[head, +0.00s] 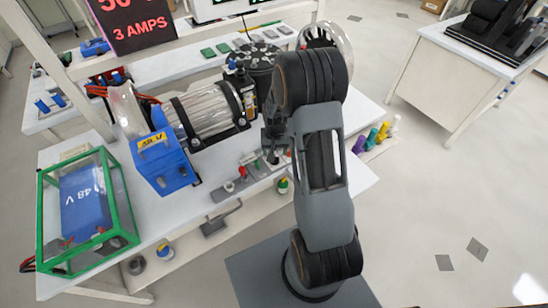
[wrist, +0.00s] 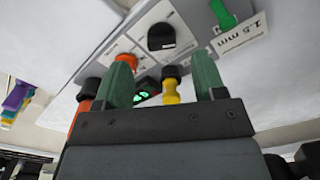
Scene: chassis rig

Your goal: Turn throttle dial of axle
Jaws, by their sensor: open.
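In the wrist view, my gripper (wrist: 163,58) is open, with two green fingers apart and nothing seen between their tips. Beyond them is a light grey control panel (wrist: 196,18) with printed labels, seen tilted. A round black knob (wrist: 161,37) sits on it, just past the gap between the fingers and apart from them; it may be the throttle dial, but its label is unreadable. The axle unit (head: 205,110), a silver cylinder with black end rings, lies on the white table in the head view.
A green switch (wrist: 223,14) is at upper right.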

